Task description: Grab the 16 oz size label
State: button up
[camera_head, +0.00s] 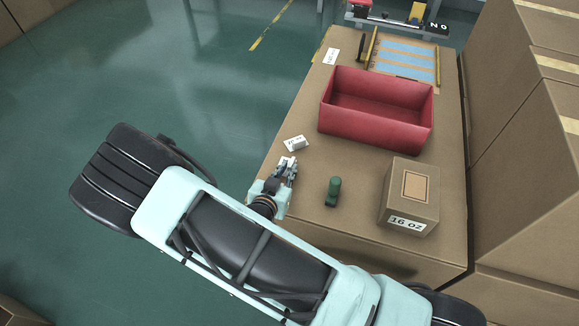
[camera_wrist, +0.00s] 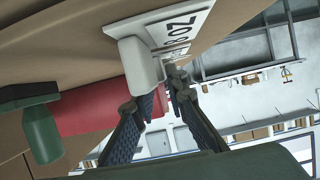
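A white size label (camera_head: 296,143) stands on the cardboard-coloured table, just beyond my gripper (camera_head: 288,163); its print is too small to read in the head view. In the wrist view, a white label with a thick white base (camera_wrist: 140,62) is close beyond my gripper (camera_wrist: 164,92), and its visible print (camera_wrist: 178,28) looks like "8 OZ". My gripper's two dark fingers are apart, and I see no firm grip on the label. Another white label (camera_head: 331,56) lies at the table's far left, unreadable.
A red open bin (camera_head: 376,137) stands mid-table and looks empty. A green object (camera_head: 333,191) stands between my gripper and the box. A blue-striped area (camera_head: 405,62) is at the far end. Large cartons (camera_head: 530,190) line the right side.

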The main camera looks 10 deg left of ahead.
aim_at(290, 166)
jog(key=b+x, duration=0.1)
jog(key=x, duration=0.2)
jog(key=shift+w+d, duration=0.1)
jog(key=shift+w, duration=0.35)
grip_shut()
jog(key=shift+r, duration=0.1)
